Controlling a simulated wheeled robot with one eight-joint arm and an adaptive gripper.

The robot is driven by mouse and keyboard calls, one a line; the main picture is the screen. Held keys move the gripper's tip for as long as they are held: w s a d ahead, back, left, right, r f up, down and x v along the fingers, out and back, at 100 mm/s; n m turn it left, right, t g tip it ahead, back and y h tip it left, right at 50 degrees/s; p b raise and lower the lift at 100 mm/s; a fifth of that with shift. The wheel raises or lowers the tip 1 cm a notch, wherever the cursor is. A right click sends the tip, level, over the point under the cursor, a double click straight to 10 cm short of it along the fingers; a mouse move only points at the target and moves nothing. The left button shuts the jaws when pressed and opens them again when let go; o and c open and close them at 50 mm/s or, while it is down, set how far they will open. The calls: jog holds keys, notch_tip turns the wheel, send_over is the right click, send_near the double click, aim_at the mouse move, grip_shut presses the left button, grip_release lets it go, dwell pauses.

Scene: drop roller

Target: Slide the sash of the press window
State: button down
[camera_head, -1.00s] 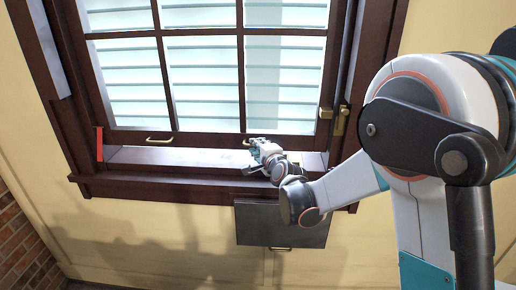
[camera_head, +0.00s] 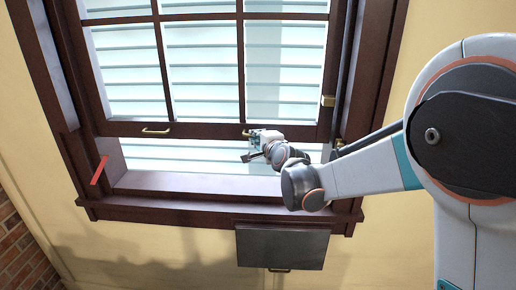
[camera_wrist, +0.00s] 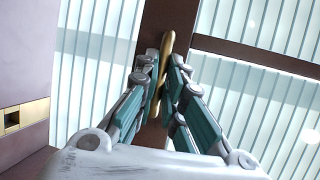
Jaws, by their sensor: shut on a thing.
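The window sash (camera_head: 200,131) is a dark brown frame with several panes, raised above the sill (camera_head: 210,184) with an open gap below its bottom rail. A brass handle (camera_head: 156,131) sits on the left of that rail. My gripper (camera_head: 254,143) is at the right handle, which it mostly hides in the head view. In the wrist view my gripper (camera_wrist: 163,92) has its teal-padded fingers closed around this brass handle (camera_wrist: 165,60). A red strip (camera_head: 99,170) stands at the left jamb, just below the sash.
A brass latch piece (camera_head: 328,101) is on the right side of the sash, and a brass plate also shows in the wrist view (camera_wrist: 22,117). A dark panel with a small handle (camera_head: 282,247) is on the wall below the sill. Brick wall (camera_head: 18,250) is at lower left.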

jog(key=p, duration=0.5)
send_near(258, 107)
jog(key=w+a, duration=0.3)
jog(key=w, duration=0.1)
jog(key=shift+a+r, duration=0.1)
jog(key=shift+a, duration=0.1)
jog(key=shift+s, duration=0.1)
jog(key=c, duration=1.7)
grip_release()
jog(key=v, duration=1.2)
jog(key=shift+d+b, duration=0.1)
jog(key=shift+b, duration=0.2)
